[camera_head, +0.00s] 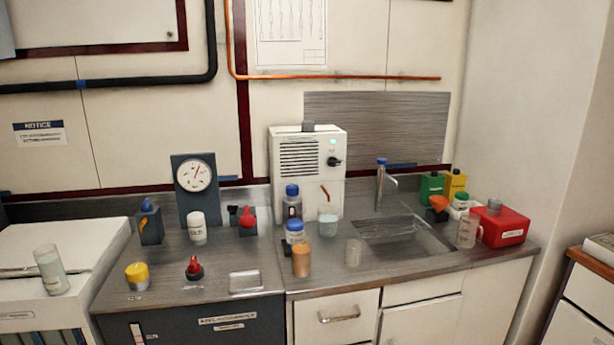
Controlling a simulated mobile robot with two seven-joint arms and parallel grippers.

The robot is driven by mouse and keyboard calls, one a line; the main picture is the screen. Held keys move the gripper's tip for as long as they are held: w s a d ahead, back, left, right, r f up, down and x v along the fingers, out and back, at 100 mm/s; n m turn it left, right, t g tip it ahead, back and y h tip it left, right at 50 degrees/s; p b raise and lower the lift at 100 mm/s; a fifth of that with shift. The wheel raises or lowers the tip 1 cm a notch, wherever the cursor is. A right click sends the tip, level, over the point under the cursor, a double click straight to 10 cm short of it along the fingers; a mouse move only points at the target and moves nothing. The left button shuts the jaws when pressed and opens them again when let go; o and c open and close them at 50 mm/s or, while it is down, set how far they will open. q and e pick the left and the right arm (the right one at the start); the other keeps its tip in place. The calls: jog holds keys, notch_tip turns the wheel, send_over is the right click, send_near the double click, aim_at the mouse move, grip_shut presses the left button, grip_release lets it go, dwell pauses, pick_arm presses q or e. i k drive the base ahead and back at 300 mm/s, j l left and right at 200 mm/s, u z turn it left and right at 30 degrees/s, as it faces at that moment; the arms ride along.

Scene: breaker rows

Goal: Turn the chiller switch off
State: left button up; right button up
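A white box unit (309,192), which looks like the chiller, stands upright at the back of the counter, near the middle. Its front has dark vent slots (299,158) at the upper left. A black knob (334,161) sits at the upper right, with a small pale indicator (333,142) above it. The knob's exact setting is too small to read. A small red lever-like part (325,192) shows lower on the front. Bottles and a beaker stand in front of its lower part and hide some of it. Neither of my grippers is in view.
A blue-capped bottle (292,203), a clear beaker (328,222) and an amber jar (301,260) stand before the unit. A round gauge (196,176) stands left. The front left counter has some bare room.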

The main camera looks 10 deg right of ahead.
aim_at(332, 162)
jog(key=l, duration=0.45)
jog(key=i+l+z, duration=0.15)
jog(key=l, duration=0.7)
jog(key=i+l+z, duration=0.1)
jog(key=l, duration=0.35)
